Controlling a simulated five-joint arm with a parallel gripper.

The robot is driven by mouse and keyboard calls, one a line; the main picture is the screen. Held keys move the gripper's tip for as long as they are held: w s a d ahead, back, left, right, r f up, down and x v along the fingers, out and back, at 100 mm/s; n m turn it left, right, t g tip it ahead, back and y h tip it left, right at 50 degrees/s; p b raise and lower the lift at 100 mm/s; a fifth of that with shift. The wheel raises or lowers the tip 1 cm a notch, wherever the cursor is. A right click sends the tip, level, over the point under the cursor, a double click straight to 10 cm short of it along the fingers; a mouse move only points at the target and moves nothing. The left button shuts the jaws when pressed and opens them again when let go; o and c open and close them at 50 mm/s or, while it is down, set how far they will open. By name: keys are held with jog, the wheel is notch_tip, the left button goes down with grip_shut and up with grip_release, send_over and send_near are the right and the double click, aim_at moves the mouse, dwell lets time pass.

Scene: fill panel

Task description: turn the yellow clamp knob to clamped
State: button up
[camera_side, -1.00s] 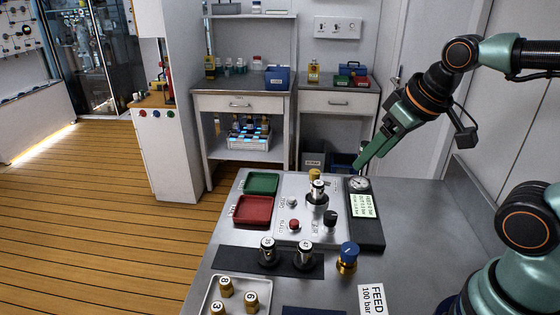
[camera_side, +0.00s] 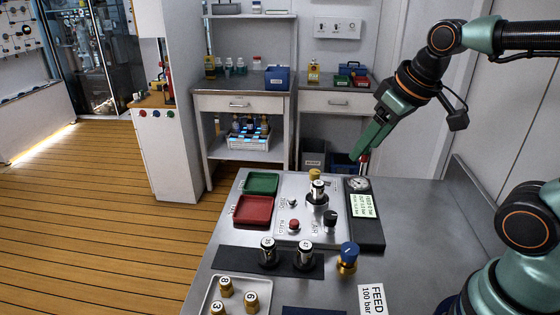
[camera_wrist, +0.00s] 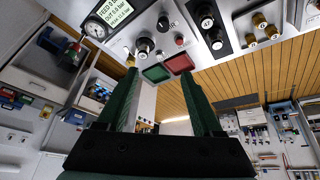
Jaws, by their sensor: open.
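The yellow clamp knob (camera_side: 315,175) stands at the back edge of the light panel (camera_side: 291,243), just behind a cylinder marked with a black-and-white top. It also shows in the wrist view (camera_wrist: 130,61), close to the tip of the left finger. Whether it points to clamped is too small to tell. My gripper (camera_side: 356,157) is to the right of the knob and above the panel's back edge, apart from it. In the wrist view, my gripper (camera_wrist: 158,78) has its two green fingers spread with nothing between them.
A gauge (camera_side: 359,184) and lit display (camera_side: 362,205) are on the right. A black knob (camera_side: 330,218) and red button (camera_side: 294,225) are on the panel. Green (camera_side: 262,174) and red (camera_side: 235,210) trays lie left. A blue-topped knob (camera_side: 348,252) stands in front.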

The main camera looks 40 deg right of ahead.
jog(key=w+d+r+n+g, duration=0.1)
jog(key=w+d+r+n, duration=0.1)
jog(key=w, duration=0.4)
jog(key=n+g, duration=0.4)
jog(key=n, duration=0.2)
send_over(315, 171)
notch_tip(315, 171, down, 11)
notch_tip(315, 171, down, 11)
jog(key=shift+s+a+f, duration=0.1)
jog(key=shift+f, duration=0.05)
grip_shut()
